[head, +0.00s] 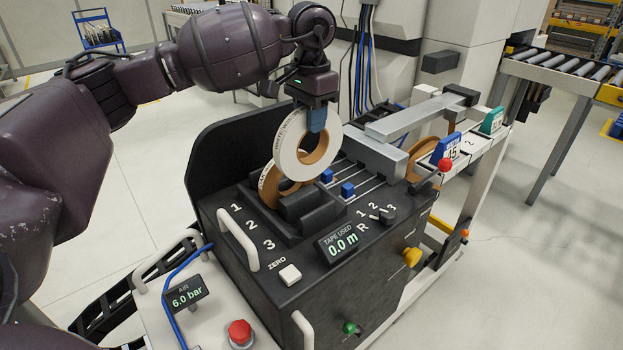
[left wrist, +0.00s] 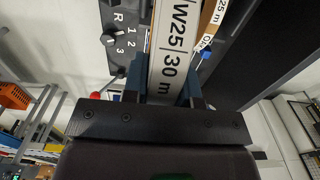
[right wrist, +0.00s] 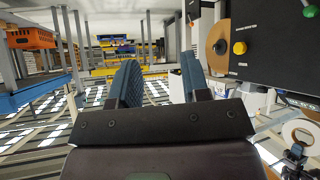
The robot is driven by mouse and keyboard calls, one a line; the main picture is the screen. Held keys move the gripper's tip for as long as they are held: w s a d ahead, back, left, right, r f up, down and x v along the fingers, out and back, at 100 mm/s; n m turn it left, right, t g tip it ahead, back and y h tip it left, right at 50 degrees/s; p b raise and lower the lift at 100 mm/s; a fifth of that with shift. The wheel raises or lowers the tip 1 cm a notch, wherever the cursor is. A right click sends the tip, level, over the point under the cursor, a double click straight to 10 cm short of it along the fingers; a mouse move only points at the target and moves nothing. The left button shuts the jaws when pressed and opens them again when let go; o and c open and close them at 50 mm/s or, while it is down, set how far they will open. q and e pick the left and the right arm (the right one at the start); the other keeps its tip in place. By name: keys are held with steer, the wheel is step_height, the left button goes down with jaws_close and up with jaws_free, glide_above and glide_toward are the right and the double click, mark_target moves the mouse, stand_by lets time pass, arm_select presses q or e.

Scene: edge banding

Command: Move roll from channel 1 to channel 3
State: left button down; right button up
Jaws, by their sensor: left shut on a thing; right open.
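My left gripper (head: 318,122) is shut on the upper rim of a white tape roll (head: 288,138) with a brown core. It holds the roll upright above the black roll holder (head: 308,209). In the left wrist view the held roll (left wrist: 172,62) shows the print "W25 | 30 m" between the fingers. A second roll (head: 268,187) with a tan edge stands in the holder near the number 1, partly hidden behind the held roll. Channel numbers 1, 2 and 3 run down the holder's left side. My right gripper (right wrist: 160,62) is open and empty.
A selector knob (head: 387,215) and a tape display (head: 343,245) sit on the machine's front. Grey guides with blue clamps (head: 347,189) lie right of the holder. A black guard (head: 232,150) rises behind. A white handle (head: 238,240) stands at the left.

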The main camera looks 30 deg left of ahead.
mark_target(311, 159)
arm_select(q)
step_height(311, 159, down, 9)
steer(key=shift+w+r+b, duration=0.1)
steer(key=shift+r+b, duration=0.1)
steer(key=shift+b, duration=0.15)
steer(key=shift+f, duration=2.25)
steer(key=shift+r, duration=0.1)
steer(key=shift+f+b, duration=0.3)
steer(key=c, duration=1.4)
jaws_free()
steer(key=shift+f, duration=0.1)
steer(key=o, duration=0.5)
